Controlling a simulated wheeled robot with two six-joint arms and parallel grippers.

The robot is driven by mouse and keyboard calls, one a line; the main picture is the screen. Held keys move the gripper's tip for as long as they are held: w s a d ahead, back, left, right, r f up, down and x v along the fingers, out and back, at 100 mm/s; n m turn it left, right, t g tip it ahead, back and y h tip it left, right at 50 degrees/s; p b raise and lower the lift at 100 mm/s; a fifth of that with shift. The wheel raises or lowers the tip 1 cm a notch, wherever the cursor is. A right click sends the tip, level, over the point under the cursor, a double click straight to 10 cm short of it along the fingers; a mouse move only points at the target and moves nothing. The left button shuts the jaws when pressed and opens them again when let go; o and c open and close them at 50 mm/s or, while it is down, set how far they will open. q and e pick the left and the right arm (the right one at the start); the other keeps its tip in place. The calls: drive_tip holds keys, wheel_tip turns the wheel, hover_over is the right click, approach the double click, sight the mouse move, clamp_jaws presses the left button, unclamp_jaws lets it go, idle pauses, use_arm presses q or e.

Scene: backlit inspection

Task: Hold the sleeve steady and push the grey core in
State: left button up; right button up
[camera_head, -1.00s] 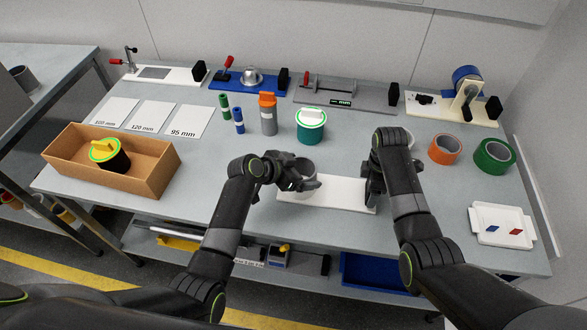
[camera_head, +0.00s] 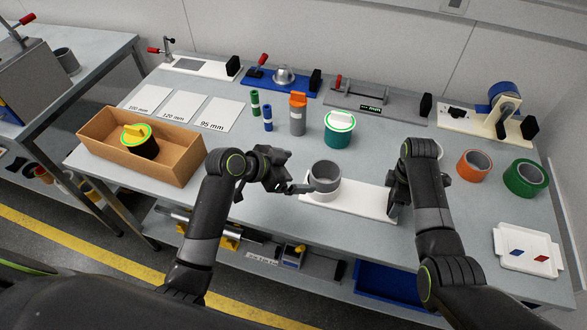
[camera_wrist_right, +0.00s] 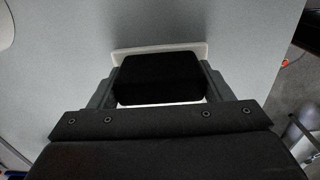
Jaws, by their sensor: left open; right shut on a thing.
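The grey core (camera_head: 325,173) is an open ring that stands upright and shows above a low white sleeve (camera_head: 324,195) on a long white board (camera_head: 358,201). How deep it sits inside the sleeve is hard to tell. My left gripper (camera_head: 296,172) is open, just left of the core and sleeve, with one finger reaching close to their left side; contact is unclear. My right gripper (camera_wrist_right: 160,85) is shut on a black block (camera_wrist_right: 160,72) at the board's right end. In the head view my right arm hides most of that block.
A cardboard box (camera_head: 181,170) holding a yellow-topped black roll stands left. A teal roll (camera_head: 338,134) and a grey bottle (camera_head: 297,118) stand behind the sleeve. Orange tape (camera_head: 473,166), green tape (camera_head: 525,178) and a white tray (camera_head: 528,252) lie right of my right arm.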

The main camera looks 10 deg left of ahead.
idle(0.3)
drive_tip(key=o, duration=1.3)
drive_tip(key=shift+c, duration=0.2)
